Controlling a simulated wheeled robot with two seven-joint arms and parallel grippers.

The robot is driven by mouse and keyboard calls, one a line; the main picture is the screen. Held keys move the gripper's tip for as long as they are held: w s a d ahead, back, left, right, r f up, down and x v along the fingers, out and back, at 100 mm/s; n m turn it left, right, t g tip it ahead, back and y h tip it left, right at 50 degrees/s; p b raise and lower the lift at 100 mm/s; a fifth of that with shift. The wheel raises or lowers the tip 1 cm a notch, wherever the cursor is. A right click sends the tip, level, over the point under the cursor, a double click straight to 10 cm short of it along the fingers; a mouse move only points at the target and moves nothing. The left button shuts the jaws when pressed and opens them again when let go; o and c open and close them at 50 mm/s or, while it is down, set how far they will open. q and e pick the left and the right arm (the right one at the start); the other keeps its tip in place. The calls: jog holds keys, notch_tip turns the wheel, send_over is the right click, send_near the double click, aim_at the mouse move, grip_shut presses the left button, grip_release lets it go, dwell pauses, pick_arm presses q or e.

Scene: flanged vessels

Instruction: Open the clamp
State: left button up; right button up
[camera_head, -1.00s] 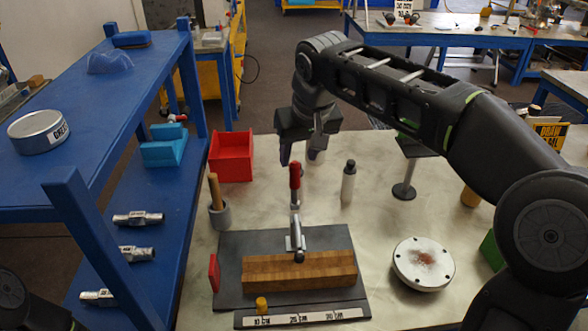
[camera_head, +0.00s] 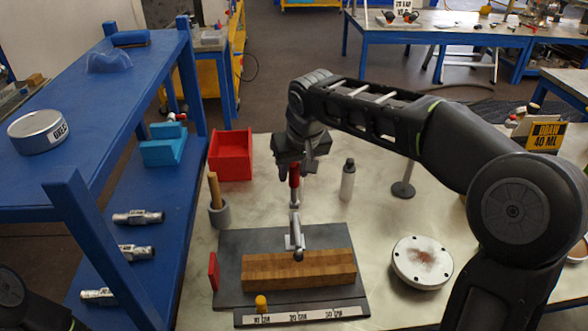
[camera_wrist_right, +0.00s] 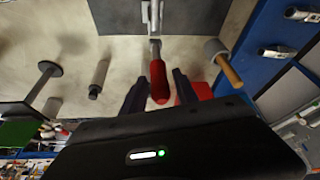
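The clamp (camera_head: 296,236) stands on a dark base plate (camera_head: 230,262), its metal arm reaching over a wooden block (camera_head: 300,270). Its red handle (camera_head: 294,186) points up; the handle also shows in the right wrist view (camera_wrist_right: 159,84). My right gripper (camera_head: 297,174) is at the top of the handle. In the right wrist view its fingers (camera_wrist_right: 158,94) are apart, with the red handle between them and a gap visible on either side. My left gripper is out of view.
A round flanged disc (camera_head: 423,263) lies to the right. A blue shelf (camera_head: 100,150) borders the left side.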

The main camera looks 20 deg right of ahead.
grip_shut()
dwell(1.1)
